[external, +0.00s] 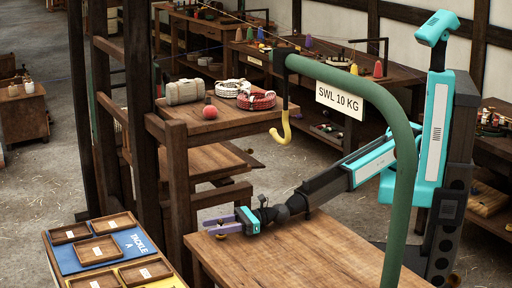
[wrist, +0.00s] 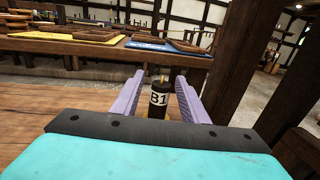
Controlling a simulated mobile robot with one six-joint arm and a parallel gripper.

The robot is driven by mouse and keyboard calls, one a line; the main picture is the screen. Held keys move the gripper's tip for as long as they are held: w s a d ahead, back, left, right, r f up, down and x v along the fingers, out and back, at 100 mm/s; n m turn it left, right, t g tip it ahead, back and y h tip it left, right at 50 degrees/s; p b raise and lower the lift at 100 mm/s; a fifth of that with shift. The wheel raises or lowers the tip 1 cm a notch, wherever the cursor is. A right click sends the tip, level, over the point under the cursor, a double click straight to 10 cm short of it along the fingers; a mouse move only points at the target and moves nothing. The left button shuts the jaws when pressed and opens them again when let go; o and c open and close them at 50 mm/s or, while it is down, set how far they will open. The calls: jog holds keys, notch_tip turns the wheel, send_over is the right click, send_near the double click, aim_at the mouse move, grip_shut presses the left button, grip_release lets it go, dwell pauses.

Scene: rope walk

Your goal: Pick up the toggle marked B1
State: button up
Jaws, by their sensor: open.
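The toggle marked B1 (wrist: 158,99) is a dark upright cylinder with a white label and a small brass-coloured top. In the wrist view it stands on the wooden table between the two purple fingers of my gripper (wrist: 159,92). The fingers are open, with a gap on each side of the toggle. In the external view my gripper (external: 228,222) reaches low over the left end of the near wooden table (external: 300,258). The toggle cannot be made out clearly there.
Small wooden trays (external: 97,250) lie on a blue mat marked TACKLE A (external: 130,243) at the lower left. A green crane post (external: 405,170) with a yellow hook (external: 282,132) rises in front. A wooden post frame (external: 176,190) stands close behind my gripper.

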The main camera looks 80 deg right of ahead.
jog(key=shift+x, duration=0.75)
jog(key=shift+c, duration=0.2)
grip_shut()
